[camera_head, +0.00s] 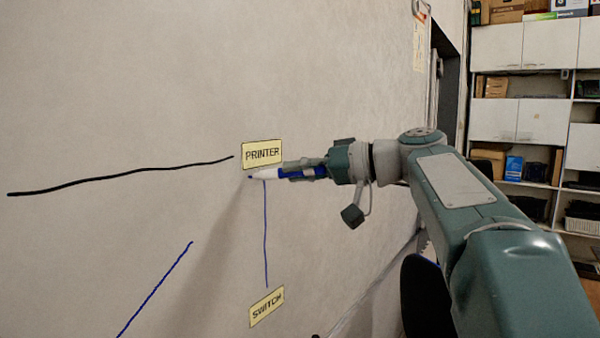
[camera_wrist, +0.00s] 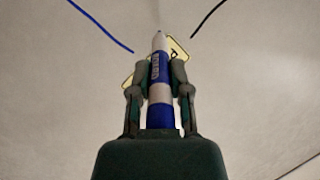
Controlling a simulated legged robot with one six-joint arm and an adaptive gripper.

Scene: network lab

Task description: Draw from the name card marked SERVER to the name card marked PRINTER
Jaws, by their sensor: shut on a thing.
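The yellow PRINTER card (camera_head: 262,153) is on the wall in the head view. My gripper (camera_head: 303,170) is shut on a blue and white marker (camera_head: 268,174). The marker tip points left, just below the PRINTER card's lower left corner; I cannot tell whether it touches the wall. In the wrist view my gripper (camera_wrist: 160,82) holds the marker (camera_wrist: 160,65), which partly hides a yellow card (camera_wrist: 178,50) behind it. The SERVER card is not in view.
The SWITCH card (camera_head: 266,306) is lower on the wall. A blue line (camera_head: 266,235) runs between it and PRINTER. A black line (camera_head: 120,176) ends left of PRINTER. Another blue line (camera_head: 155,288) slants at lower left. White cabinets (camera_head: 522,45) and shelves stand at right.

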